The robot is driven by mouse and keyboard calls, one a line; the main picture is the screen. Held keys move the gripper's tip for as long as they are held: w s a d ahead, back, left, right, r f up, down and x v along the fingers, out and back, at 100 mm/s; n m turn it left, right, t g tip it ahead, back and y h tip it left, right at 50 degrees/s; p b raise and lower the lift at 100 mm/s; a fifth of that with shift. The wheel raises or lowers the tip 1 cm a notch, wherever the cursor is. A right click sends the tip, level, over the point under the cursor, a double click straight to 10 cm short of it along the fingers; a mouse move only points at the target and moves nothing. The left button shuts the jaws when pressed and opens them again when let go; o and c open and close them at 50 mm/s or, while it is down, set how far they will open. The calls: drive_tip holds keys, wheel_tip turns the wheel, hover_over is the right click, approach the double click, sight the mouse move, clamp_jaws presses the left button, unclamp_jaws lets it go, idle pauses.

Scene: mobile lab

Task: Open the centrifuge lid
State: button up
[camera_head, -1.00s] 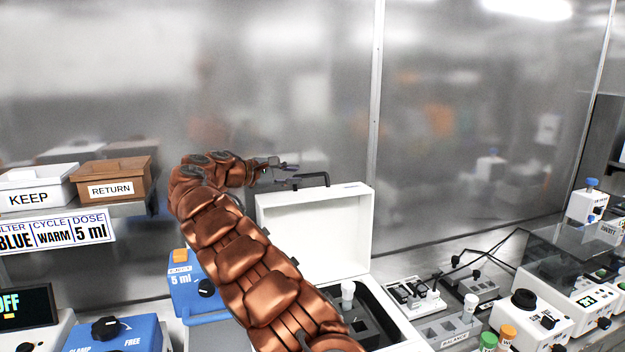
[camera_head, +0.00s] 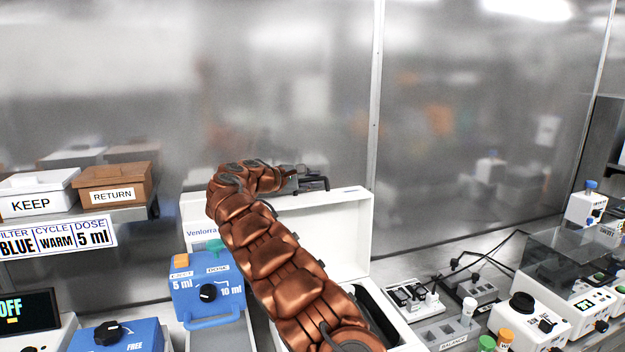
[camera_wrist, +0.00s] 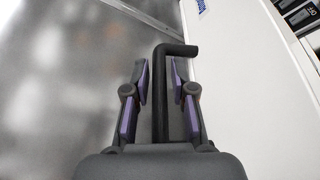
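The white centrifuge (camera_head: 410,335) stands in the lower middle of the head view, partly hidden behind my arm. Its white lid (camera_head: 345,235) stands raised, close to upright, at the back. A black handle (camera_head: 322,184) sits on the lid's top edge, and it also shows in the wrist view (camera_wrist: 178,50) as a bent bar. My gripper (camera_head: 291,173) is at this handle. In the wrist view my gripper (camera_wrist: 159,66) is open, with one purple-padded finger on each side of the bar and small gaps visible. Most of the centrifuge's inside is hidden by my arm.
A blue dose device (camera_head: 205,290) stands left of the centrifuge. KEEP (camera_head: 35,195) and RETURN (camera_head: 113,185) bins sit on a shelf at far left. A balance block (camera_head: 450,335), tubes and a white instrument (camera_head: 530,320) crowd the right. A glass wall rises behind.

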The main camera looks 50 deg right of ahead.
clamp_jaws()
idle(0.5)
drive_tip(key=shift+s+a+f+b, duration=0.1)
drive_tip(key=shift+s+b, duration=0.05)
drive_tip(key=shift+b, duration=0.25)
